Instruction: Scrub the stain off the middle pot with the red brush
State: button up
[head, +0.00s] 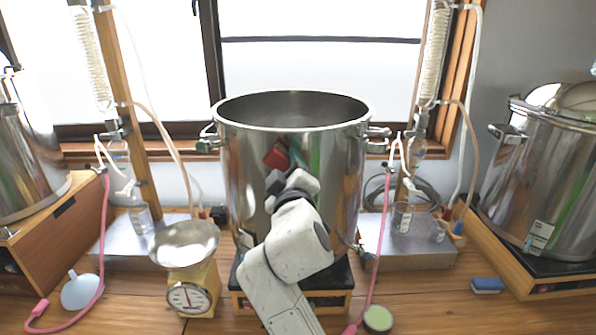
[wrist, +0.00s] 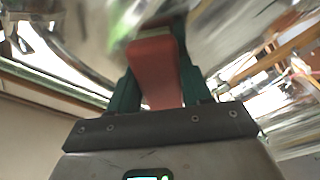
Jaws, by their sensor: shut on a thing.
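The middle pot (head: 245,165) is a large, shiny steel vessel with an open top, upright on a dark burner in a wooden base. My gripper (wrist: 157,60) has green fingers and is shut on the red brush (wrist: 156,72), which points away from the wrist towards shiny metal. In the head view my arm reaches up in front of the pot. A red and green patch shows there against the pot's wall; I cannot tell how much of it is reflection. I cannot make out the stain, nor whether the brush touches the pot.
A yellow scale (head: 192,290) with a metal pan stands left of the pot. Other pots (head: 545,175) stand at both sides. Glass condensers (head: 433,55) and hoses flank the middle pot. A blue sponge (head: 488,285) and a round green-topped thing (head: 378,319) lie at the front right.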

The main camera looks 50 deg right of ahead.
aim_at(282, 168)
jog(key=shift+w+a, duration=0.15)
jog(key=shift+w, duration=0.15)
jog(key=shift+a+r+v, duration=0.1)
jog(key=shift+r+v, duration=0.05)
jog(key=shift+v, duration=1.35)
jog(key=shift+a+r+v, duration=0.1)
jog(key=shift+r+v, duration=0.05)
jog(key=shift+v, duration=1.3)
jog(key=shift+a, duration=0.15)
jog(key=v, duration=0.2)
jog(key=shift+a, duration=0.35)
